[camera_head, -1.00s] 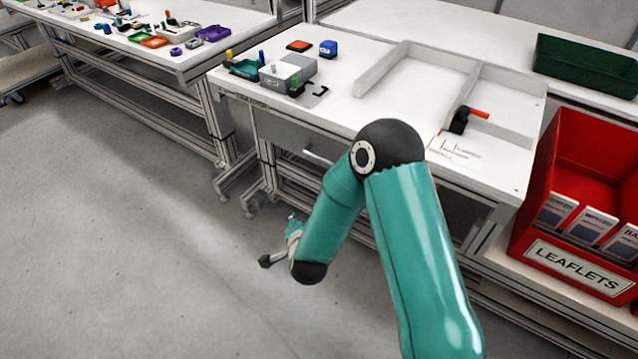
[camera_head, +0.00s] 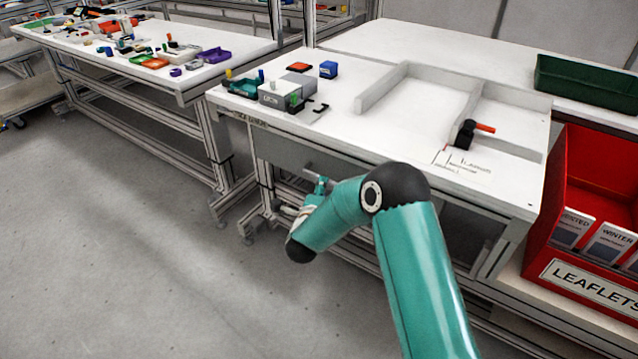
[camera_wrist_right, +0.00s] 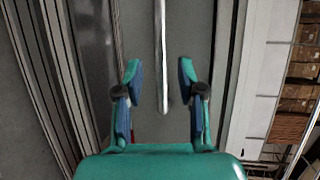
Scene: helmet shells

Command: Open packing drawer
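The packing drawer (camera_head: 280,150) has a grey front under the white packing table and looks shut. In the right wrist view its grey front (camera_wrist_right: 208,40) fills the middle. A pale bar handle (camera_wrist_right: 161,50) runs down from the top edge and ends between the fingertips of my right gripper (camera_wrist_right: 161,85). The fingers are spread, with a gap on both sides of the bar. In the head view my right gripper (camera_head: 319,184) is in front of the drawer, small and partly hidden by my arm. My left gripper is not in view.
The packing table (camera_head: 350,130) holds a grey box (camera_head: 272,95), a blue block (camera_head: 328,69), a white divider frame and a black-and-orange tool (camera_head: 466,134). A red leaflet bin (camera_head: 590,275) stands at right. Floor space is clear at left.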

